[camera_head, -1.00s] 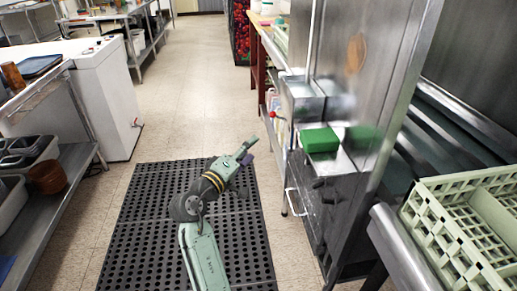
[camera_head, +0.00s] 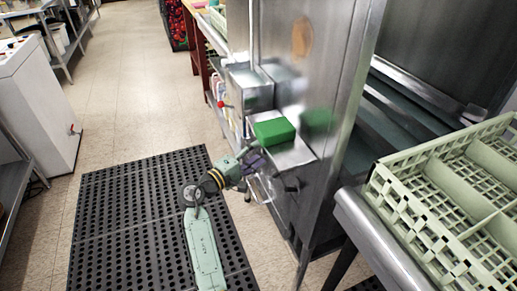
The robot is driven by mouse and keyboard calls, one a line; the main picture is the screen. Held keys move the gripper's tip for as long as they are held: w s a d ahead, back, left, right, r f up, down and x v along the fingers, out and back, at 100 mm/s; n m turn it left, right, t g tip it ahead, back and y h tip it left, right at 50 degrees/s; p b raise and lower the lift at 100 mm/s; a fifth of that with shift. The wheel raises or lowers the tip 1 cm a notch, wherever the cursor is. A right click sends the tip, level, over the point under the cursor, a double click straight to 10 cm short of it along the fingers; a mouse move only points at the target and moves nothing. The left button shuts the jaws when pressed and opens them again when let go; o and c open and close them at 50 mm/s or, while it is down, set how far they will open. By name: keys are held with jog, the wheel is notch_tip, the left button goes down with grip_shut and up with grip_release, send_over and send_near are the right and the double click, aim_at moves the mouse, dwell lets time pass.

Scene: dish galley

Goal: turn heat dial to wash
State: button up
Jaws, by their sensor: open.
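The steel dish machine (camera_head: 345,70) stands right of centre, with steel control boxes (camera_head: 247,82) on its side. A green block-shaped box (camera_head: 274,132) sits on top of the lower steel box. A small dark knob (camera_head: 293,186) shows on the lower box's front; I cannot tell for sure that it is the heat dial, and no dial markings are readable. My gripper (camera_head: 256,160) is open and empty, just left of the lower box, below the green box. Its fingertips are small in view, and I cannot tell whether they touch the box.
A pale green dish rack (camera_head: 440,205) rests on the steel counter (camera_head: 385,245) at the right. A perforated black mat (camera_head: 120,215) covers the floor around my arm. A white cabinet (camera_head: 40,105) stands at the left. The tiled aisle (camera_head: 130,90) between is clear.

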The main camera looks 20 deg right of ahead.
jog(key=shift+w+d, duration=0.35)
jog(key=shift+d, duration=0.3)
jog(key=shift+c, duration=0.4)
jog(key=c, duration=1.1)
jog(key=shift+o, duration=0.2)
jog(key=shift+f, duration=0.15)
